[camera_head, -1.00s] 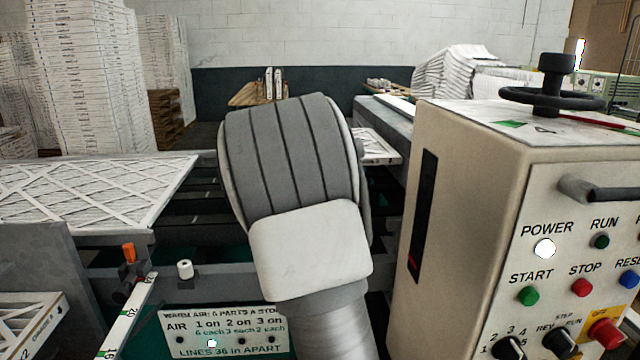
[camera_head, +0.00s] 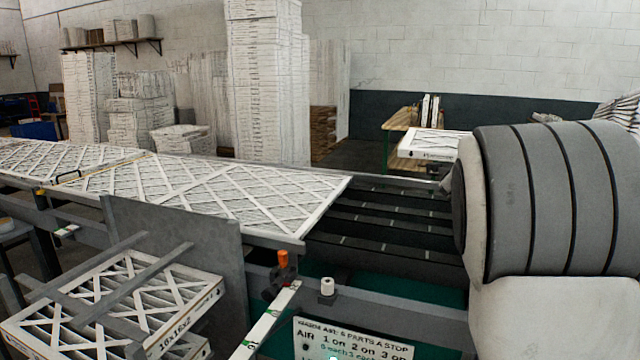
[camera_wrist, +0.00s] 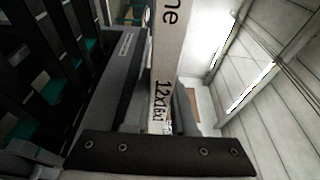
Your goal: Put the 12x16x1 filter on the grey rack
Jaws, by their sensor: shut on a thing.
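The 12x16x1 filter (camera_head: 432,145) is a thin white framed panel. In the head view it lies roughly flat at the left side of my arm's grey wrist, above the dark conveyor slats. The wrist view shows its white edge (camera_wrist: 165,70) with the black print "12x16x1". My gripper (camera_wrist: 160,152) is shut on it; a dark bar with screws crosses the bottom of that view. The fingertips are mostly hidden in the head view. A grey barred rack (camera_head: 150,268) stands at lower left, with white filters marked "16x16x2" among its bars.
A white lattice sheet (camera_head: 230,195) covers the conveyor at left. A grey upright panel (camera_head: 185,255) stands beside the rack. An orange-knobbed ruler arm (camera_head: 283,262) and a sign (camera_head: 350,340) are in front. Tall filter stacks (camera_head: 268,85) stand behind.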

